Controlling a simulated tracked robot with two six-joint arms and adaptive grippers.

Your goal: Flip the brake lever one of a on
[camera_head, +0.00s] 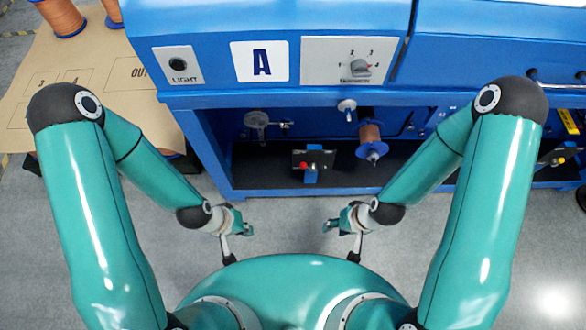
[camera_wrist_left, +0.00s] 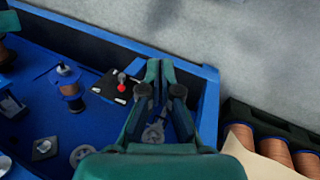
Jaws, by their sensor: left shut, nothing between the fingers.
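The brake lever with a red knob (camera_head: 304,166) sits by a black plate (camera_head: 322,158) inside the blue machine labelled A. The red knob (camera_wrist_left: 121,88) and its black plate (camera_wrist_left: 107,85) also show in the left wrist view, left of the fingers. My left gripper (camera_head: 240,240) is shut and empty, in front of the machine and apart from the lever. Its fingers (camera_wrist_left: 160,68) show side by side in the left wrist view. My right gripper (camera_head: 340,238) hangs in front of the machine; its jaw state is unclear.
A copper spool (camera_head: 370,138) stands right of the lever, and a round pulley (camera_head: 257,119) is at the left. The panel above has a light button (camera_head: 178,65) and a selector knob (camera_head: 361,67). Grey floor lies clear before the machine.

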